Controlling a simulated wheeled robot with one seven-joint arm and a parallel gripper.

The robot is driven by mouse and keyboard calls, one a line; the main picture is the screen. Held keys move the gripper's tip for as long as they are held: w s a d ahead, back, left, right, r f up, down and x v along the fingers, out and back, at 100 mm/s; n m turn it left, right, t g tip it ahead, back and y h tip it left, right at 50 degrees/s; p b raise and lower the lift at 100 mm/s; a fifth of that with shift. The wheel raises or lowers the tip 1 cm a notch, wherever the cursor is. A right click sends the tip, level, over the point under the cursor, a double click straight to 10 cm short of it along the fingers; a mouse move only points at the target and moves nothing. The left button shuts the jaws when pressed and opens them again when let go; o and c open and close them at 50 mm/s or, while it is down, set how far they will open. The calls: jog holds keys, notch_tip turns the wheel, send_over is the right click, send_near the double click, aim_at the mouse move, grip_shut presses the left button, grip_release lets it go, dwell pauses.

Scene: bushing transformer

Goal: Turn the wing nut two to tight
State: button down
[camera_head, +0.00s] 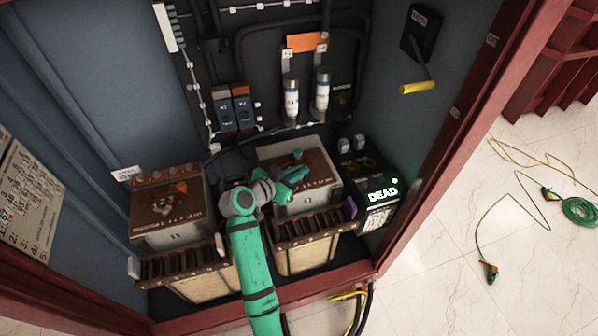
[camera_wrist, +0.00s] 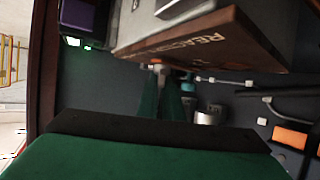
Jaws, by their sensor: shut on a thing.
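My green gripper (camera_head: 290,180) reaches over the top of the right transformer box (camera_head: 318,170), close to its brown top panel. In the wrist view its two narrow green fingers (camera_wrist: 164,78) meet at a small light metal piece, which looks like the wing nut (camera_wrist: 161,69), beside the edge of the lettered brown panel (camera_wrist: 190,45). My gripper is shut on it. The fingers hide most of the nut, and its number and angle cannot be read. In the head view the nut is hidden by my gripper.
A left transformer box (camera_head: 168,232) stands beside my arm. A lit "DEAD" display (camera_head: 382,194) is close on the right. Two fuse cylinders (camera_head: 291,97) and a yellow-handled lever (camera_head: 418,88) are on the cabinet walls. The red cabinet frame (camera_head: 440,150) bounds the right side.

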jog(key=shift+f, duration=0.35)
jog(key=c, duration=1.9)
grip_release()
jog(key=shift+r, duration=0.1)
jog(key=v, duration=0.9)
jog(key=shift+s+a+r, duration=0.15)
jog(key=shift+a+r, duration=0.05)
jog(key=shift+a, duration=0.15)
jog(key=shift+s+a+r, duration=0.15)
jog(key=shift+s+a, duration=0.1)
